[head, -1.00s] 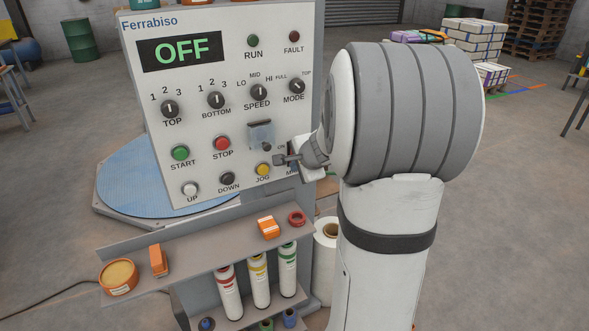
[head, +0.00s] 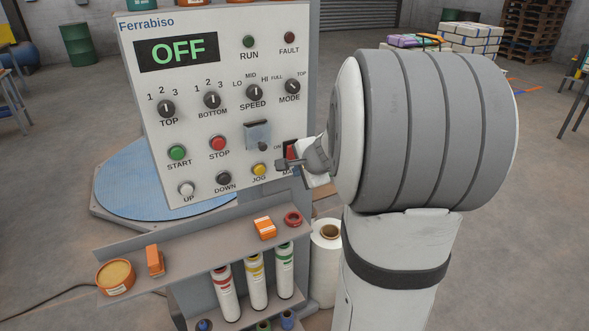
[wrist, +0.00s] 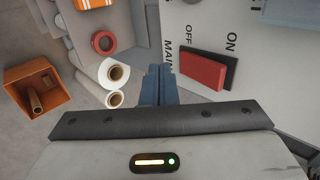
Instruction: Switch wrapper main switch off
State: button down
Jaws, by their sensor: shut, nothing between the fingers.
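The wrapper's panel (head: 200,125) shows a green OFF on its display (head: 178,50). The main switch (head: 291,152) is at the panel's lower right edge, partly hidden by my gripper in the head view. In the wrist view the main switch (wrist: 203,69) is a red block on a black base. The red lies toward the OFF label, and black base shows at the ON end. My gripper (head: 283,165) is shut and empty, just below the switch in the head view. Its closed fingers (wrist: 158,85) are beside the red block in the wrist view, apparently not touching it.
A shelf (head: 200,250) below the panel carries an orange box (head: 264,228), a red ring (head: 293,218) and other small items. A white film roll (head: 326,265) stands right of it. The yellow JOG button (head: 260,170) is close to my gripper. Open floor lies to the right.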

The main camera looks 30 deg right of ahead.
jog(key=s+r, duration=0.4)
jog(key=s, duration=0.5)
jog(key=shift+r+p, duration=0.3)
jog(key=s+a+f+n+g+y, duration=0.1)
jog(key=s+a+n+g, duration=0.15)
jog(key=a+n, duration=0.35)
jog(key=s+a+f+n+g+y, duration=0.1)
jog(key=s+a+f+n, duration=0.2)
jog(key=a, duration=0.5)
jog(key=s+a+f+n+g+h, duration=0.1)
jog(key=s+a+n+g+h, duration=0.1)
jog(key=s+n, duration=0.7)
jog(key=shift+a+f+g, duration=0.15)
jog(key=shift+a+g, duration=0.3)
jog(key=shift+a, duration=0.4)
